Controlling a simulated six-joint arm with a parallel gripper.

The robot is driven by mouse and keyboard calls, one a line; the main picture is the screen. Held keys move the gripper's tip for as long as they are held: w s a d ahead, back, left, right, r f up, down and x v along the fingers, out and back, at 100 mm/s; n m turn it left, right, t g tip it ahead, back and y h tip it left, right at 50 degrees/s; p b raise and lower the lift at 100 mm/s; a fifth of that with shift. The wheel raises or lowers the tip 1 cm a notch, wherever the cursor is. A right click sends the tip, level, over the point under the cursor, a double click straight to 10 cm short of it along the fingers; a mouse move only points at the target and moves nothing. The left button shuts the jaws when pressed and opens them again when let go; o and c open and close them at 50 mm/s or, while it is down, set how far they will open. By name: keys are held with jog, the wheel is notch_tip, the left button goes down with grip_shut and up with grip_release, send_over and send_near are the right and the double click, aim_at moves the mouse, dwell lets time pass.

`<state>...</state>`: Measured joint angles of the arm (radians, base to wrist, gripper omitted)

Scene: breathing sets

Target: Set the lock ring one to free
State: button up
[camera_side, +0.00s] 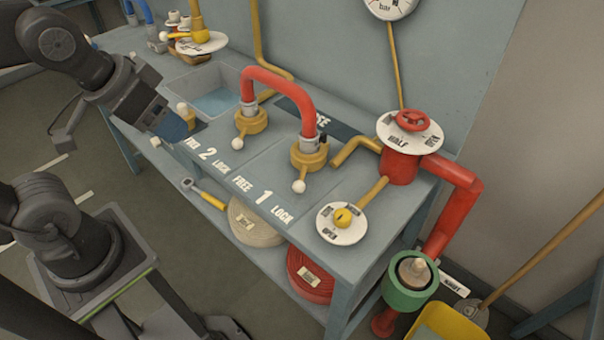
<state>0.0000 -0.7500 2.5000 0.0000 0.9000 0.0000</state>
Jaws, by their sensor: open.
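Lock ring one (309,155) is a brass collar at the foot of the right end of the red curved hose (290,84). Its short lever ends in a white ball (299,186), which points toward the front, on the side of the word LOCK (282,214). The word FREE (243,184) is left of the number 1 on the bench. My gripper (178,126) is open at the front left of the bench, well left of ring one and apart from it. Its fingers are partly hidden by its dark body.
A second brass ring (251,121) with a white ball lever stands left of ring one. A yellow pipe, a white dial plate (342,223) and a red valve (410,121) stand to the right. A sink (210,92) is behind my gripper.

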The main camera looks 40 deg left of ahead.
jog(key=shift+c, duration=0.4)
jog(key=shift+w, duration=0.15)
jog(key=shift+c, duration=0.2)
jog(key=n+g+h, duration=0.2)
jog(key=n+g, duration=0.2)
jog(key=g, duration=0.1)
send_over(298, 182)
jog(key=a, duration=0.2)
notch_tip(298, 182, down, 10)
jog(key=f, duration=0.4)
jog(key=d+f, duration=0.1)
jog(key=f, duration=0.4)
jog(key=d+f, duration=0.1)
jog(key=f, duration=0.3)
jog(key=shift+f, duration=0.2)
grip_shut()
